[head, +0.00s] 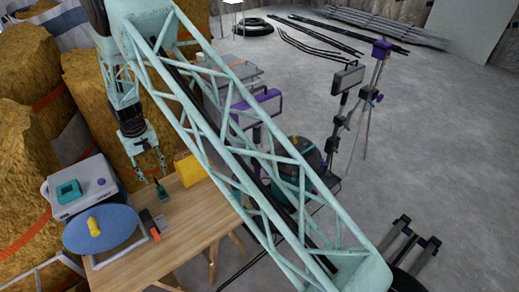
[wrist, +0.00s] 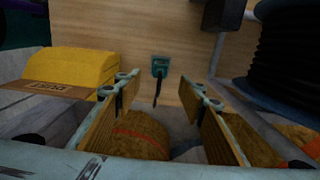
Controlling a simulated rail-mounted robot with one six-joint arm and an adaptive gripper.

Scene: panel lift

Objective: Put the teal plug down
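The teal plug (head: 162,192) is on the wooden table (head: 187,212), near its back left edge, just below my gripper's fingertips in the head view. In the wrist view the small teal plug (wrist: 160,66) shows against the wood, beyond the fingertips and between their lines, with a dark strip running from it toward me. My gripper (head: 150,176) is open above the table. In the wrist view its two fingers (wrist: 160,95) stand wide apart with nothing between them, and the plug appears clear of both.
A yellow box (head: 190,170) stands right of the plug; a black-and-orange item (head: 150,224) lies nearer the front. A blue oval disc (head: 115,232) and a grey case (head: 88,201) are at left. Straw-coloured bales (head: 95,95) rise behind. The table's right part is clear.

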